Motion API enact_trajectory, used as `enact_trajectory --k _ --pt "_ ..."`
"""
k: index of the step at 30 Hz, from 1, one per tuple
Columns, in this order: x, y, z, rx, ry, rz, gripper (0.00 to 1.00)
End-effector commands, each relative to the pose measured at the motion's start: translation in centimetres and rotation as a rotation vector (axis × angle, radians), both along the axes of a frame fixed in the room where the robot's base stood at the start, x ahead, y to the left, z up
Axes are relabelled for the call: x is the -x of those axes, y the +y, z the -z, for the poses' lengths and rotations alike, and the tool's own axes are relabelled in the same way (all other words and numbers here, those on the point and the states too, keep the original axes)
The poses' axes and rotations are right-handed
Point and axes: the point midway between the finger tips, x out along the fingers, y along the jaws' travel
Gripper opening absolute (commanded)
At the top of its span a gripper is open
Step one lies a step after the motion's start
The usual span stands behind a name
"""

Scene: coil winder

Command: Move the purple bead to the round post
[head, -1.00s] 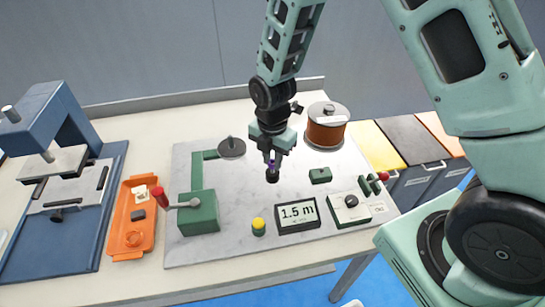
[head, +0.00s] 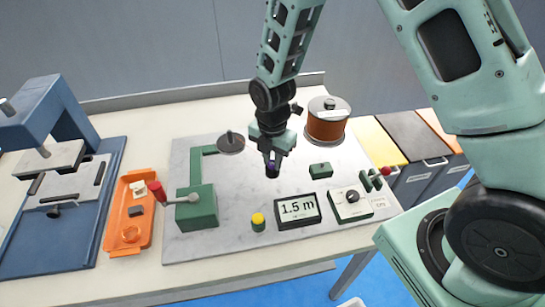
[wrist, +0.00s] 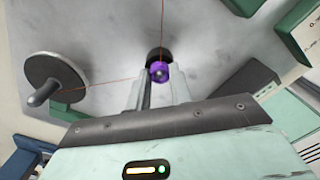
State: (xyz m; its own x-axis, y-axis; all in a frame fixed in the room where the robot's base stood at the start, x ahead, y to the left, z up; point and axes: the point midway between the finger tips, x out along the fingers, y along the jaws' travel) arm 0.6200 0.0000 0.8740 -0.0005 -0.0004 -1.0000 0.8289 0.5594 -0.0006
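The purple bead (wrist: 158,72) is between my fingertips, and it also shows in the head view (head: 271,161). My gripper (head: 271,166) is shut on it, low over the grey board. A thin reddish wire (wrist: 110,86) meets the bead in the wrist view and runs to the left and to the top. A dark round thing (wrist: 160,54) is just beyond the bead; I cannot tell whether they touch. A grey disc (wrist: 52,78) with an upright round rod (wrist: 45,94) stands to the left, apart from the bead. I cannot tell which of these is the round post.
A copper spool (head: 326,128) stands behind to the right. A green crank box (head: 197,208) is on the left, with an orange tray (head: 117,238) beyond it. A yellow-topped button (head: 258,222), a 1.5 m display (head: 284,222) and a dial box (head: 366,213) line the front.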

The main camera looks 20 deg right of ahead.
Motion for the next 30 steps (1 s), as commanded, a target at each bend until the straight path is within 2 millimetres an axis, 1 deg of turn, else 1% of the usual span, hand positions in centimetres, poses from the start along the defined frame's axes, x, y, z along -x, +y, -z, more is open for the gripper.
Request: enact_trajectory --k 1,2,3,11,14,16,20,30 --pt "0.0 0.0 0.0 0.000 0.000 0.000 0.32" --pt "0.0 0.0 0.0 -0.001 -0.001 0.000 0.41" --pt "0.0 0.0 0.0 0.000 0.000 0.000 0.47" --pt "0.0 0.0 -0.1 -0.001 -0.001 -0.001 0.47" --pt "-0.1 0.0 -0.6 -0.002 -0.002 0.000 0.47" --pt "-0.1 0.0 -1.3 -0.002 -0.003 -0.001 0.47" --pt "-0.1 0.1 -3.7 -0.002 -0.007 -0.001 0.47" --pt "-0.2 0.0 -11.7 -0.001 -0.007 0.000 0.47"
